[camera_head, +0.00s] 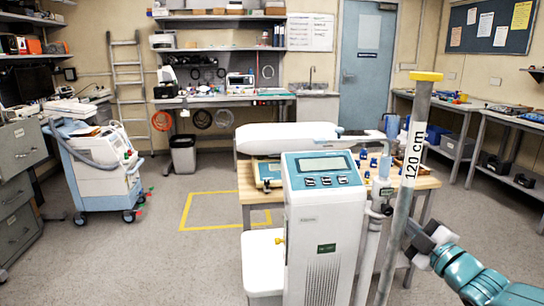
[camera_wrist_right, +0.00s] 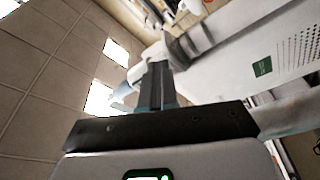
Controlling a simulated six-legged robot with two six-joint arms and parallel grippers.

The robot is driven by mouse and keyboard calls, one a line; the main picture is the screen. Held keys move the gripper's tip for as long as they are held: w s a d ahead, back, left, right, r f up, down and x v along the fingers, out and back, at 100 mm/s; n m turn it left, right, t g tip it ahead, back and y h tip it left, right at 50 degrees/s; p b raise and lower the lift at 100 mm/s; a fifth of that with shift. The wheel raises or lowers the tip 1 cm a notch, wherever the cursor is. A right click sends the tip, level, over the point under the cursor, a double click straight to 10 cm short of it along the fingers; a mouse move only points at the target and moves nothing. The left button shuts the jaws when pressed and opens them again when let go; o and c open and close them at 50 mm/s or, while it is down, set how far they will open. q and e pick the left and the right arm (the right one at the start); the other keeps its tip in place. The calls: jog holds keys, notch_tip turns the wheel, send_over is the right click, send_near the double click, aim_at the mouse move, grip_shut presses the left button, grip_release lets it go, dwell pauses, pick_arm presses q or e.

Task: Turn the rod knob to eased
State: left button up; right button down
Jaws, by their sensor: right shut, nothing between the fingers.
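A pale grey rod (camera_head: 405,190) with a yellow cap and a "120 cm" label stands slightly tilted right of a white and teal pump unit (camera_head: 325,225). A small dark knob-like part (camera_head: 387,209) sits on the fittings between them; I cannot tell whether it is the rod knob or how it is set. My right gripper (camera_head: 412,229) is beside the rod, its tips partly hidden. In the right wrist view its fingers (camera_wrist_right: 157,80) are together and empty, close to a pale tube with a grey collar (camera_wrist_right: 182,48). My left gripper is not in view.
A wooden-topped table (camera_head: 415,183) with small blue items stands behind the pump. A white cart (camera_head: 100,165) is at the left. Floor with yellow tape marking (camera_head: 186,210) lies open between the cart and pump. Benches line the right wall.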

jog(key=shift+d+f, duration=0.1)
jog(key=shift+d, duration=0.05)
jog(key=b+v, duration=0.1)
jog(key=v, duration=0.1)
jog(key=b+v, duration=0.1)
jog(key=v, duration=0.1)
jog(key=a+b+v, duration=0.1)
jog(key=shift+s+d+r, duration=0.15)
jog(key=shift+s+r, duration=0.1)
jog(key=shift+s, duration=0.35)
